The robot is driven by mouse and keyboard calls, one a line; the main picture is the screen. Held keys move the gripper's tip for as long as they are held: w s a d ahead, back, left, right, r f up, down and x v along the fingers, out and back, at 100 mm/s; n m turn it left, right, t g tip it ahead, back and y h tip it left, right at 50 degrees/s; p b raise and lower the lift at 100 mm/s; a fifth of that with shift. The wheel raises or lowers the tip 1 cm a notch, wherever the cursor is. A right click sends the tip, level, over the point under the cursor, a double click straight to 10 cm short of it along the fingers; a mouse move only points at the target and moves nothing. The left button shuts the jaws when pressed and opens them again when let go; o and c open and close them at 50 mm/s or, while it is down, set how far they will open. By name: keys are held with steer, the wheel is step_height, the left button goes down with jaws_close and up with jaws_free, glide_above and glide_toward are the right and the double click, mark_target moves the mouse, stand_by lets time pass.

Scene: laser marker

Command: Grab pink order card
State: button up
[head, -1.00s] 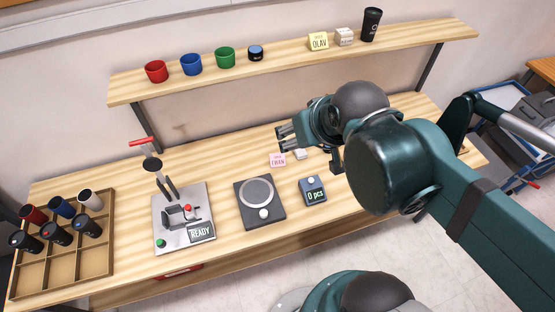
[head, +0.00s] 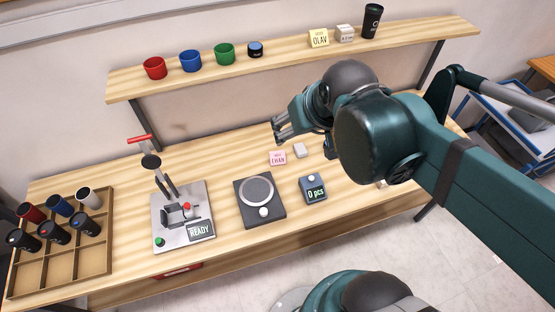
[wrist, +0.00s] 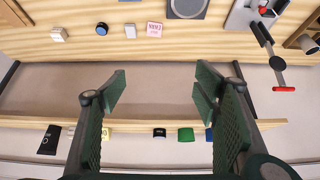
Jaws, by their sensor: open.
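The pink order card (head: 278,158) stands on the workbench, behind and between the round-plate device and the small counter, its dark lettering facing the front. It also shows near the top middle of the wrist view (wrist: 154,29). My gripper (head: 278,131) is open and empty, above and behind the card in the head view, apart from it. In the wrist view its two fingers (wrist: 160,88) are spread wide with nothing between them.
A small white block (head: 299,150) stands just right of the card. The round-plate device (head: 276,212) and the counter reading "0 pcs" (head: 313,189) are in front. The shelf (head: 290,58) runs above with cups and a yellow card (head: 319,38). A press (head: 183,215) and a tray (head: 65,270) stand left.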

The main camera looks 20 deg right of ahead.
steer(key=w+f+g+b, duration=0.2)
steer(key=w+f+b, duration=0.2)
steer(key=w+f, duration=0.4)
steer(key=m+g+b, duration=0.2)
steer(key=g+b, duration=0.2)
steer(key=b, duration=0.6)
glide_above(277, 152)
steer(key=f, duration=2.9)
steer(key=shift+s+f, duration=0.2)
steer(key=shift+f, duration=0.05)
steer(key=shift+w+f+g, duration=0.15)
steer(key=shift+f+g, duration=0.15)
steer(key=shift+f, duration=0.15)
steer(key=shift+f, duration=0.1)
steer(key=shift+f+b, duration=0.35)
steer(key=shift+f, duration=0.8)
steer(key=shift+f, duration=0.15)
